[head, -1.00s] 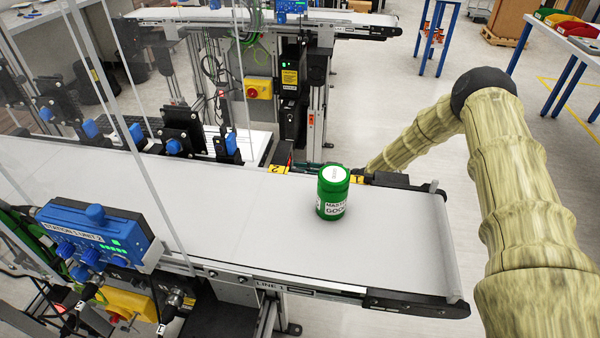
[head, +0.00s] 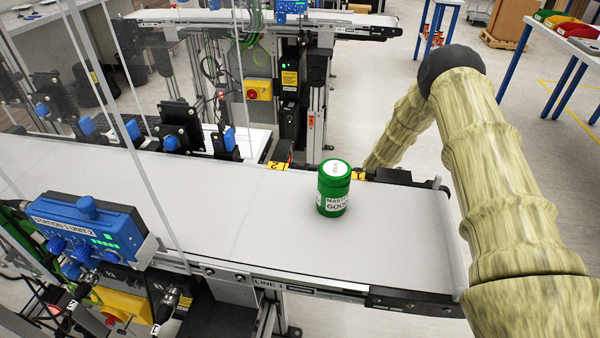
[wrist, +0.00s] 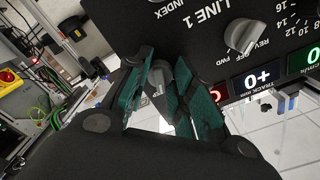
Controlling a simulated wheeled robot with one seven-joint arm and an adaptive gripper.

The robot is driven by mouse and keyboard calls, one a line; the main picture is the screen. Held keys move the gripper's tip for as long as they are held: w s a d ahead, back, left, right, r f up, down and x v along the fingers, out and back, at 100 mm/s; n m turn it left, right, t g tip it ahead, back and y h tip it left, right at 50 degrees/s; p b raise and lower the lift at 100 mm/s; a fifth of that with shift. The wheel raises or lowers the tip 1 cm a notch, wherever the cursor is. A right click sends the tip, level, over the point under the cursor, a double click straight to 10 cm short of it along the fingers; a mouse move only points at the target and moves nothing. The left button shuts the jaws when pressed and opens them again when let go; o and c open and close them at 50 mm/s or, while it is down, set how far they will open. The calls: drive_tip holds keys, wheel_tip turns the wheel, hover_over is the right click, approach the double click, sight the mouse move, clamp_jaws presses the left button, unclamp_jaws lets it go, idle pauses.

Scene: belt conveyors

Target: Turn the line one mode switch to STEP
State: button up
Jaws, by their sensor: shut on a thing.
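In the wrist view, a black control panel (wrist: 205,48) marked LINE 1 fills the upper right. A grey mode switch knob (wrist: 157,75), with the word INDEX printed near it, sits between the green-padded fingers of my gripper (wrist: 163,70). The gripper is shut on this knob, one finger on each side. The fingers cover part of the panel around the knob, and no STEP mark can be read. In the head view my arm reaches down behind the far side of the line one conveyor (head: 240,235), and my gripper is hidden there.
A second grey knob (wrist: 243,37) marked REV, OFF, FWD is close to the right of my gripper, above lit displays (wrist: 257,78). A green canister (head: 334,188) stands on the belt. A blue station unit (head: 88,232) is at the near left.

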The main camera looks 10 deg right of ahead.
drive_tip(key=shift+m, duration=1.3)
clamp_jaws()
drive_tip(key=shift+m, duration=0.3)
drive_tip(key=o, duration=1)
unclamp_jaws()
drive_tip(key=shift+o, duration=0.2)
drive_tip(key=v, duration=1.2)
drive_tip(key=shift+w, duration=0.1)
drive_tip(key=x, duration=1.2)
